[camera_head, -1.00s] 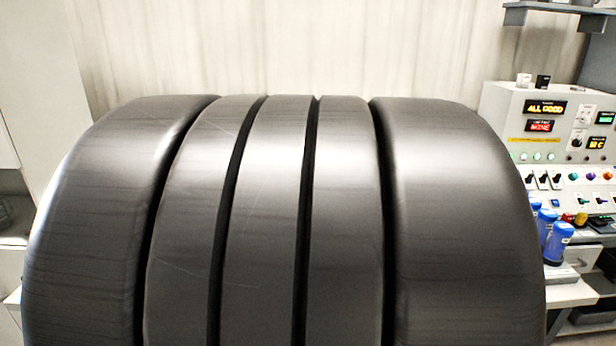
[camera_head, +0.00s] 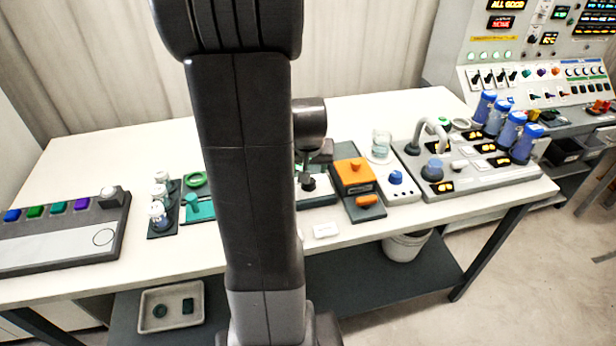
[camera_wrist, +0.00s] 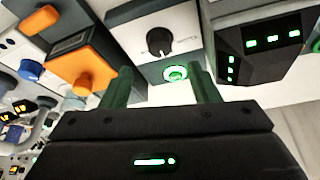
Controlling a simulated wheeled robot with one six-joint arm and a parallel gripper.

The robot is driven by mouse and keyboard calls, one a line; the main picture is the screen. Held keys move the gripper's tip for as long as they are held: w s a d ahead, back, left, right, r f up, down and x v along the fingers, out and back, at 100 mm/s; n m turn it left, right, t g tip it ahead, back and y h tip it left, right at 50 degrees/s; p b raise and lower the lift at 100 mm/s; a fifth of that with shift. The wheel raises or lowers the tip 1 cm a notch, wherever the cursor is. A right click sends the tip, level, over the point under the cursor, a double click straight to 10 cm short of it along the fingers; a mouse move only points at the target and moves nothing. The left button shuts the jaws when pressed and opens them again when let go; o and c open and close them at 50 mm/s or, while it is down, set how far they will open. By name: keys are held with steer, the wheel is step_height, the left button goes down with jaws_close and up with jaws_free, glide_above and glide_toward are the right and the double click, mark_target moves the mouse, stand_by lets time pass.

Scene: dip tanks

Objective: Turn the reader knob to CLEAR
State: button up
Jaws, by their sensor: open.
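The reader knob (camera_wrist: 160,40) is a round black dial with a white pointer, on a pale panel in the wrist view. A lit green ring (camera_wrist: 175,73) sits on the same unit, close to the knob. No labels such as CLEAR can be read. My gripper (camera_wrist: 163,86) is open with nothing between its dark green fingers. In the picture the knob lies beyond the fingertips, and I see no contact. In the head view my gripper (camera_head: 308,178) is over the bench, close above the grey unit (camera_head: 318,201), which my arm partly hides.
An orange-topped box (camera_head: 354,172) stands just right of the grey unit. A box with a blue knob (camera_head: 396,178) is beyond it. A black device with green lights (camera_wrist: 262,42) is close by on the wrist view's right.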

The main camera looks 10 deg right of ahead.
steer(key=shift+x, duration=3.8)
steer(key=c, duration=1)
